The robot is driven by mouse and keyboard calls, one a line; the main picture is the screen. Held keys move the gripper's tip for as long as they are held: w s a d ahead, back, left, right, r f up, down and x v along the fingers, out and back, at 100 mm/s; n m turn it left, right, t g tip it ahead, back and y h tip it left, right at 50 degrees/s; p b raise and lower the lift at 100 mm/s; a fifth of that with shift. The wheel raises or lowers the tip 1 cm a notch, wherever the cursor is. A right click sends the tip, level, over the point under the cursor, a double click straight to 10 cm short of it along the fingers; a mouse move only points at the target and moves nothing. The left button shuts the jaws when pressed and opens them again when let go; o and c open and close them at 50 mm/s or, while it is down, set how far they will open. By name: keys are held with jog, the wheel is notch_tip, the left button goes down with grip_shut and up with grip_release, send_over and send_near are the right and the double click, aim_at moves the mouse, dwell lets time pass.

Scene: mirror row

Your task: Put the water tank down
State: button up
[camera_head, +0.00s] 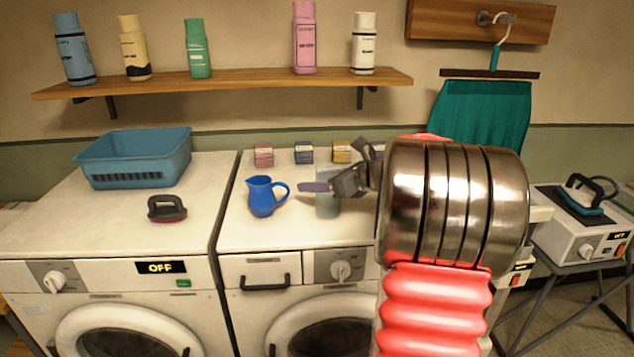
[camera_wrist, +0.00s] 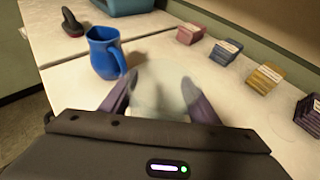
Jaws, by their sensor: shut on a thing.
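The water tank (camera_head: 328,204) is a pale, see-through container above the right machine's white top (camera_head: 290,232). It also shows between my fingers in the wrist view (camera_wrist: 157,88). My gripper (camera_head: 326,186) is shut on it, with one purple finger on each side. The tank looks roughly upright and its base is close to the machine top; I cannot tell whether it touches. My wrist and arm hide the right part of the machine top in the head view.
A blue jug (camera_head: 262,197) stands just left of the tank. Several small boxes (camera_head: 304,153) line the back. A brush (camera_head: 166,208) and a blue basket (camera_head: 135,160) sit on the left machine. An iron (camera_head: 583,194) rests on a station at far right.

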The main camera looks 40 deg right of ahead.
jog(key=o, duration=1.1)
jog(key=v, duration=1.2)
jog(key=shift+s, duration=0.2)
